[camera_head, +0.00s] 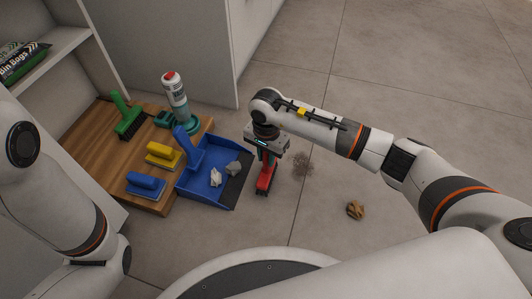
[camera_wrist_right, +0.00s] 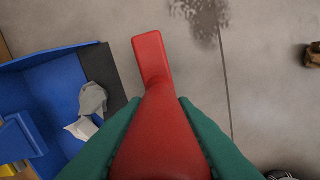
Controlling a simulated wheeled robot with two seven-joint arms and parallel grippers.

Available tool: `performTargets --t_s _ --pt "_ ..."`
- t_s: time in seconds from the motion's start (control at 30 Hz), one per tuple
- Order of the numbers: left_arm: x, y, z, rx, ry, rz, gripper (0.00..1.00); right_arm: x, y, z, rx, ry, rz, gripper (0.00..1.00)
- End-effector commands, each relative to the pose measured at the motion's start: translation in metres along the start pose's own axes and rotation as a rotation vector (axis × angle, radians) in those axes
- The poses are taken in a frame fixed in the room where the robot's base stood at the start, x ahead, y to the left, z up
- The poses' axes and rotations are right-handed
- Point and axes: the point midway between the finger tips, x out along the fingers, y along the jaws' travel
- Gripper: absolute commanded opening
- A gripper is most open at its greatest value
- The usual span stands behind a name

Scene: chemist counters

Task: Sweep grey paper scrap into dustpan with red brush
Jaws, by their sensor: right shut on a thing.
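My right gripper (camera_head: 268,155) points down and is shut on the red brush (camera_head: 265,178). The brush is just right of the blue dustpan (camera_head: 205,199) and its dark front lip. In the right wrist view, the green fingers (camera_wrist_right: 160,140) clasp the red handle (camera_wrist_right: 158,110). The grey paper scrap (camera_head: 233,168) lies in the dustpan, close to the inner edge of the dark lip; it also shows in the right wrist view (camera_wrist_right: 92,100). A white scrap (camera_head: 215,178) lies beside it, further in. My left arm shows at the left, but its gripper is out of view.
A brown crumpled scrap (camera_head: 355,210) and a dark dust patch (camera_head: 302,164) are on the open floor at right. A wooden board (camera_head: 91,136) at left holds a green brush (camera_head: 126,115), yellow (camera_head: 163,155) and blue (camera_head: 146,185) brushes, and a spray bottle (camera_head: 175,95).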

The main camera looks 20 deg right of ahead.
Motion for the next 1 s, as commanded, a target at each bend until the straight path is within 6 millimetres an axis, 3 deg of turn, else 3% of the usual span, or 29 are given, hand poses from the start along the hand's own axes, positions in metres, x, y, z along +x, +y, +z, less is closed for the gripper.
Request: performTargets --t_s 0.13,0.6,1.0 --pt "-0.006 -0.001 0.002 0.000 0.001 0.000 0.36 0.008 0.000 0.000 0.000 0.000 0.001 0.01" --pt "-0.006 -0.001 0.002 0.001 0.001 0.000 0.36 0.009 0.002 0.000 0.000 0.000 0.001 0.01" --pt "-0.016 -0.003 0.005 0.001 0.001 0.000 0.36 0.009 0.026 -0.007 -0.001 0.000 0.002 0.01"
